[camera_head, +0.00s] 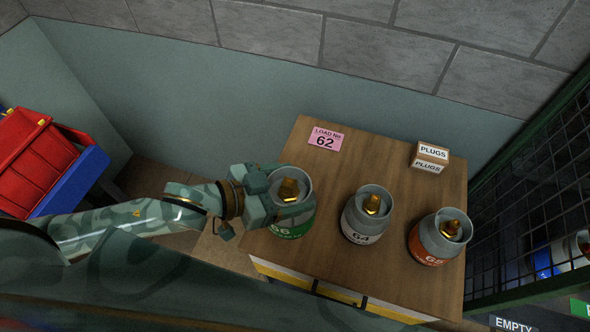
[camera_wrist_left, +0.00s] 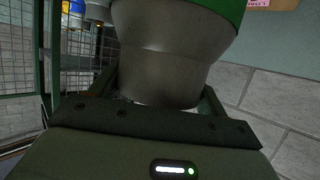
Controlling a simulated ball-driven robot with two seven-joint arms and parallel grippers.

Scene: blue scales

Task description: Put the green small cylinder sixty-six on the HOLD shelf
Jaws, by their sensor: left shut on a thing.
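The green small cylinder sixty-six (camera_head: 290,222) has a grey top, a brass valve and a green band whose number is partly hidden. It is at the left side of the wooden table; I cannot tell whether it rests on the top or is just above it. My left gripper (camera_head: 268,192) is shut on its grey upper part from the left. In the left wrist view the cylinder (camera_wrist_left: 170,60) fills the space between the fingers, its green band at the top edge. No shelf with a readable HOLD label shows. My right gripper is out of view.
Cylinder 64 (camera_head: 360,225) with a white band and cylinder 65 (camera_head: 430,250) with an orange band stand on the table (camera_head: 375,165). A pink card reading 62 (camera_head: 325,139) and a PLUGS box (camera_head: 429,158) are behind. A mesh cage (camera_head: 530,200) with an EMPTY sign (camera_head: 513,325) is right; red bins (camera_head: 40,150) left.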

